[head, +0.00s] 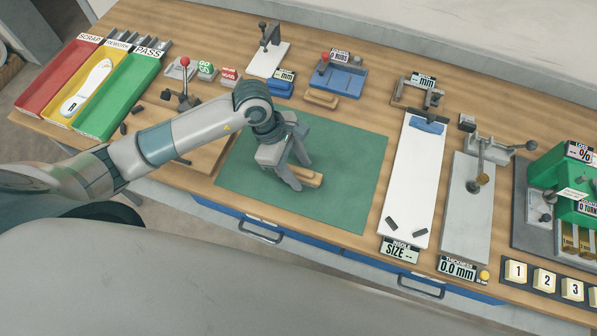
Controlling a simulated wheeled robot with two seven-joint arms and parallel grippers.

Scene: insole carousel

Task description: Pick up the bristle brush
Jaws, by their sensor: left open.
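A tan wooden block, seemingly the bristle brush (309,178), lies on the green mat (345,200); its bristles cannot be made out. My left gripper (297,173) is open and points down over the block's left end, with one finger on the near side and one on the far side. The gripper hides part of the block, and I cannot tell whether the fingers touch it. My right gripper is not in view.
A similar tan block (322,98) lies behind the mat by a blue fixture (345,80). Red, yellow and green (125,90) trays stand at the left. A white sizing board (408,180) and a grey thickness gauge (467,210) stand right of the mat. The mat's right side is clear.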

